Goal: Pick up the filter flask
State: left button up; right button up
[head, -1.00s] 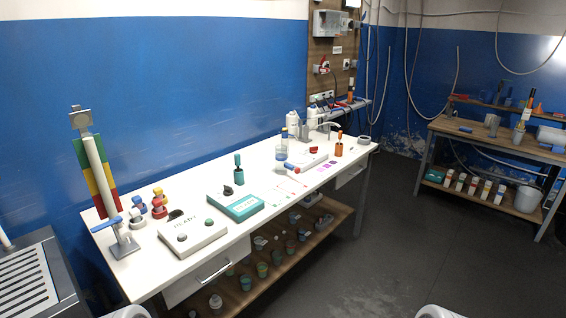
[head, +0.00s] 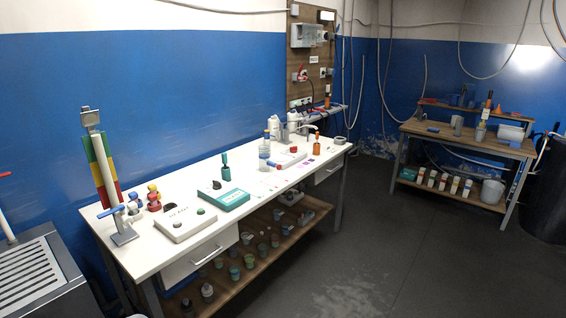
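No thing in the head view is plainly a filter flask at this size. A clear, upright vessel (head: 264,151) with a bluish top stands toward the far half of the long white table (head: 150,245); I cannot tell whether it is the flask. A small red and blue item (head: 277,165) lies just in front of it. Neither of my grippers shows in this view.
A teal box (head: 222,200), a white device (head: 186,225), a green bottle (head: 225,172) and an orange bottle (head: 316,147) are on the table. A wooden bench (head: 465,142) and black barrel (head: 548,195) stand right. The floor (head: 400,240) between is clear.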

aim_at(264, 162)
jog(key=z, duration=0.8)
jog(key=i, duration=1.65)
jog(key=u, duration=0.4)
jog(key=i, duration=1.2)
jog(key=u, duration=1)
